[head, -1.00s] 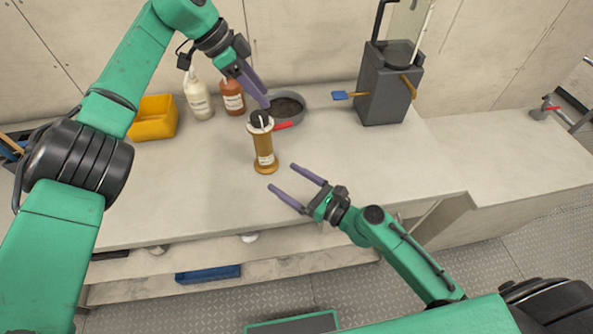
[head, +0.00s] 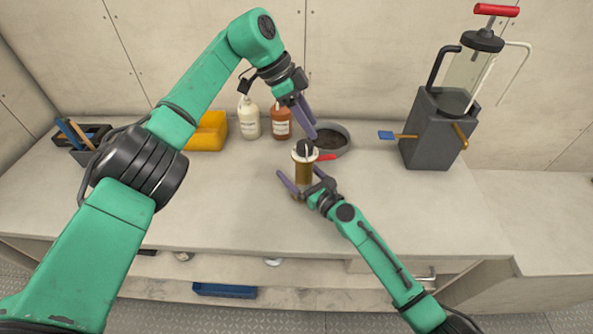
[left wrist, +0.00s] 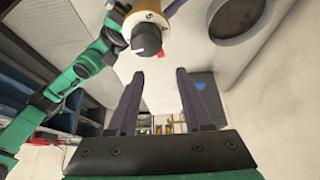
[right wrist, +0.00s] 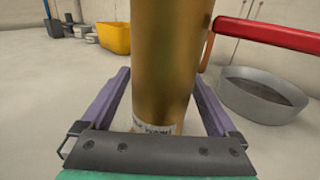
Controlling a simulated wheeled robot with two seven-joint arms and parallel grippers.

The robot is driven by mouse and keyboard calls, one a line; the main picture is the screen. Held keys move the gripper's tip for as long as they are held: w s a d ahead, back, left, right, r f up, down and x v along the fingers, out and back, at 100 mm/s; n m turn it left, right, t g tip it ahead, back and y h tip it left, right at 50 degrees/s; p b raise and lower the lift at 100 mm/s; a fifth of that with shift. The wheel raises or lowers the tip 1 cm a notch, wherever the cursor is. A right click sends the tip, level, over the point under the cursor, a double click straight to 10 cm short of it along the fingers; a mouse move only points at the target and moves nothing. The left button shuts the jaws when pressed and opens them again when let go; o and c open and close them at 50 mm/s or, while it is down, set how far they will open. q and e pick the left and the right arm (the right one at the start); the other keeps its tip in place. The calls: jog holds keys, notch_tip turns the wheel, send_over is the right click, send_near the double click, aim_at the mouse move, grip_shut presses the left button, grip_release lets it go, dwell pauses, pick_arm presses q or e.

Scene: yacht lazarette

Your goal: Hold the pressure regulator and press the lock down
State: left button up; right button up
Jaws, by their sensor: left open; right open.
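The pressure regulator (head: 304,172) is an amber-brown upright cylinder with a pale collar and a dark knob (head: 304,147) on top, standing on the counter. In the right wrist view its brass-coloured body (right wrist: 165,65) fills the middle, between the fingers of my right gripper (right wrist: 160,110). That gripper (head: 304,187) is open around the lower body, and I cannot tell whether either finger touches it. My left gripper (head: 308,118) is open above the regulator, its fingers pointing down close to the knob. In the left wrist view the knob (left wrist: 146,40) is beyond the open fingers (left wrist: 158,95).
A grey round pan (head: 332,140) and a red handle (head: 326,157) are just behind the regulator. White (head: 249,118) and brown (head: 281,122) bottles and a yellow bin (head: 208,132) stand behind left. A grey box-shaped device (head: 425,140) stands right. The front counter is clear.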

grip_shut()
